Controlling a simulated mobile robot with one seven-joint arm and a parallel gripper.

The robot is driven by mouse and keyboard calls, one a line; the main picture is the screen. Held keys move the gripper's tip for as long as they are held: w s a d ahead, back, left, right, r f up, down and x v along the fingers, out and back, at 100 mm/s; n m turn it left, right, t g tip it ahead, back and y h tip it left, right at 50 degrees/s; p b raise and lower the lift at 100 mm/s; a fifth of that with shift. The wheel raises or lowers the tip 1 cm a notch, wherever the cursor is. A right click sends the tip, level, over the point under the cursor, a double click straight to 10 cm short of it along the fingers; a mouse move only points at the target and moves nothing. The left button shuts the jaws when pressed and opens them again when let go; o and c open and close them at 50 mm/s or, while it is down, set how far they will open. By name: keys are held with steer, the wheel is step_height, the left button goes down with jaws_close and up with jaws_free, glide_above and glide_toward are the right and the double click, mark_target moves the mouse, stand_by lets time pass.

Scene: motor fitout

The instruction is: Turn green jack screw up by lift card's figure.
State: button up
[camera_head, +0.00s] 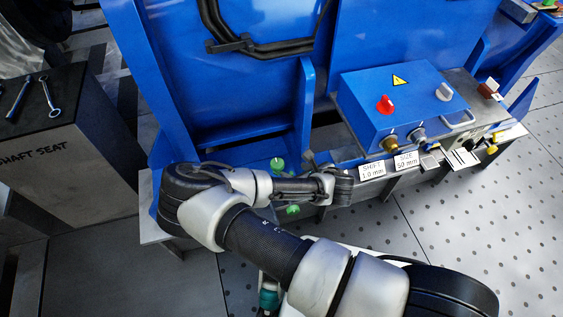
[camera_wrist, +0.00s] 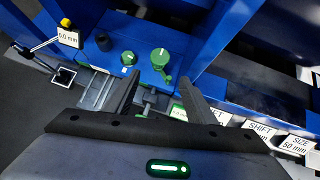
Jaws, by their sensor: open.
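In the wrist view a larger round green knob (camera_wrist: 160,57) stands on a blue plate, with a small green part just below it. A smaller green knob (camera_wrist: 128,58) with a pale top is to its left. I cannot tell for sure which is the jack screw. Green parts also show in the head view (camera_head: 277,165). My gripper (camera_wrist: 159,79) is open and empty, its fingertips below the green knobs in the picture and apart from them. A green-edged card (camera_wrist: 180,112) is partly hidden behind the right finger; its figure is not readable.
A SHIFT 1.0 mm card (camera_head: 372,170) and a SIZE 50 mm card (camera_head: 405,160) stand before a blue control box (camera_head: 395,100) with a red knob. Another mm card (camera_wrist: 68,38) is at the left. Blue frame walls (camera_head: 305,105) rise nearby. A dark bench (camera_head: 60,130) holds wrenches.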

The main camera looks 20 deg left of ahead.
mark_target(278, 164)
steer(key=b+x, duration=0.4)
steer(key=x, duration=1.1)
steer(key=shift+w+a+f+b, duration=0.15)
steer(key=shift+f+b, duration=0.15)
steer(key=shift+b, duration=0.05)
steer(key=c, duration=0.8)
steer(key=shift+o, duration=0.2)
